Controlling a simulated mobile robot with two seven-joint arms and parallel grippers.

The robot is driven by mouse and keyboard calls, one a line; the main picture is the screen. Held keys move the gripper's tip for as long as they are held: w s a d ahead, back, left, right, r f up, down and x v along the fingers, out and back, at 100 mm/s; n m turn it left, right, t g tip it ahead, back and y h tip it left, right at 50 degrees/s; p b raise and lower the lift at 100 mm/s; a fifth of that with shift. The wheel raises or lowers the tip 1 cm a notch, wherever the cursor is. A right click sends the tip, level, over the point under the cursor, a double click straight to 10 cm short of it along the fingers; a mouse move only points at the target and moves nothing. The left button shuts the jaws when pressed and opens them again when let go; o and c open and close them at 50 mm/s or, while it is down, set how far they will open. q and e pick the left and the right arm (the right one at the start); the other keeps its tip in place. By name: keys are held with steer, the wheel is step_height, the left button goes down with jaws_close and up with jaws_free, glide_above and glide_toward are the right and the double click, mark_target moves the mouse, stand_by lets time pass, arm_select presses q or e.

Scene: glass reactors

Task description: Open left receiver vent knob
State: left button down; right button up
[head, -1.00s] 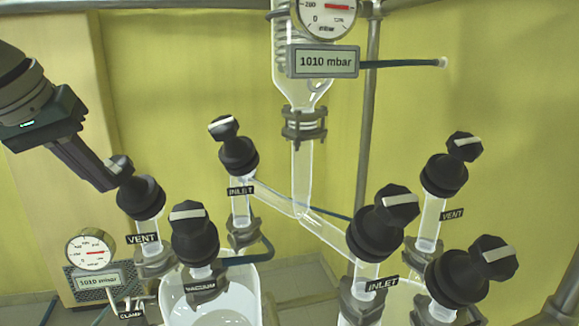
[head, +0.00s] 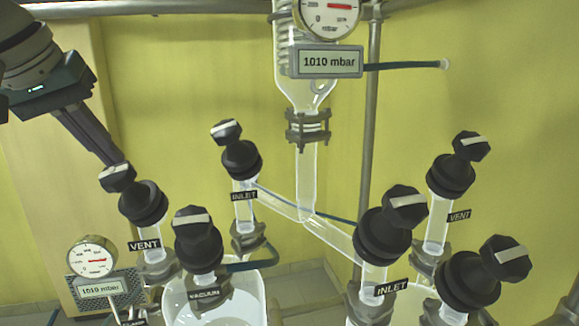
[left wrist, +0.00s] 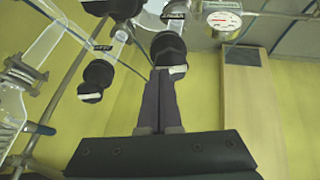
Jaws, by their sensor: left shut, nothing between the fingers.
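The left receiver vent knob (head: 117,178), black with a white stripe, tops the tilted black valve over the left "VENT" label (head: 144,246). The stripe runs nearly level, rising slightly to the right. My left gripper (head: 116,162) comes from the upper left, its shut fingers ending just behind the knob's upper edge. In the left wrist view, the shut fingertips (left wrist: 159,71) show beside the vent knob (left wrist: 177,71), with nothing between them. Whether they touch the knob I cannot tell. My right gripper is not in view.
A vacuum valve (head: 195,236) stands close to the right of the vent valve, with an inlet valve (head: 239,158) behind. A round gauge (head: 92,256) sits below left. More valves stand at right. Open space lies before the yellow wall (head: 165,90).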

arm_select(q)
steer(key=shift+d+f, duration=0.2)
steer(key=shift+f, duration=0.95)
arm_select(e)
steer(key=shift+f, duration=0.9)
arm_select(q)
steer(key=shift+s+d+r+p, duration=0.15)
steer(key=shift+s+r+p, duration=1.05)
steer(key=shift+s+r, duration=0.75)
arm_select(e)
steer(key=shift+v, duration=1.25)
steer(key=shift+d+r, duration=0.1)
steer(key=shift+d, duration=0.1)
